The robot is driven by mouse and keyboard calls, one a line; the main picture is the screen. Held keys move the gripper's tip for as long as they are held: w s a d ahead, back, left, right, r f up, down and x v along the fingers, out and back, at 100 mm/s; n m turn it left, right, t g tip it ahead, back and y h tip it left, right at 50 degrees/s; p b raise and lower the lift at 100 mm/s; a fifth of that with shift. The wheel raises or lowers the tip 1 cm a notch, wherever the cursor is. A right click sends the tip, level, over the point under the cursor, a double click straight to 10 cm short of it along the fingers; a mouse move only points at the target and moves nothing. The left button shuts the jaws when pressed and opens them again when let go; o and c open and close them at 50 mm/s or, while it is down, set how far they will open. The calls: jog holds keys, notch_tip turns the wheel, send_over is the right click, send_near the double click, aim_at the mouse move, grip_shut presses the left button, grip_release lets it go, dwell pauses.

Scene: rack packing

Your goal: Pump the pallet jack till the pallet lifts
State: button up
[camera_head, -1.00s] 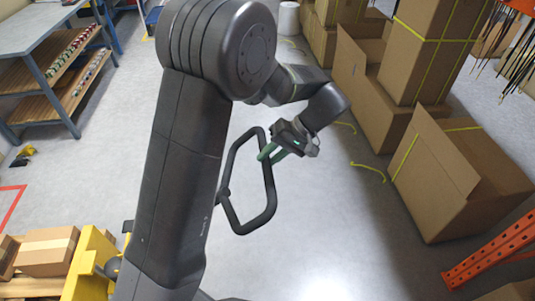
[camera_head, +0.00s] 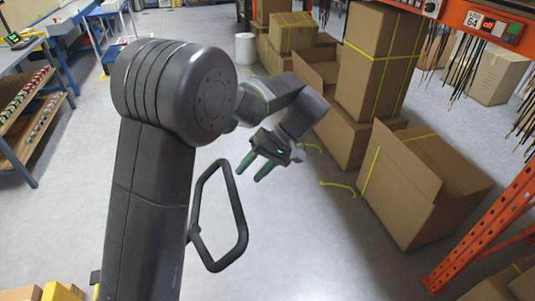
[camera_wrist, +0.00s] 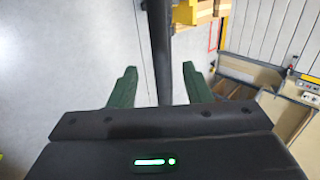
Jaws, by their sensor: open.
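The pallet jack's handle, a dark loop (camera_head: 240,225), stands tilted left of centre in the head view, partly behind my arm. My gripper (camera_head: 253,174) is open, with two green fingers pointing down-left, just right of the handle's upper part. In the wrist view a dark bar (camera_wrist: 158,50), likely the handle, runs upright between the spread fingers (camera_wrist: 158,88). Neither finger visibly touches it; I cannot tell its depth. Yellow parts (camera_head: 62,292) show at the lower left of the head view. The pallet's height cannot be told.
Cardboard boxes (camera_head: 375,65) are stacked at the right, with an open carton (camera_head: 400,185) in front. An orange rack post (camera_head: 478,235) stands at the far right. Shelves (camera_head: 35,115) and benches line the left. The grey floor between is mostly clear.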

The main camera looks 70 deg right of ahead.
jog(key=v, duration=0.7)
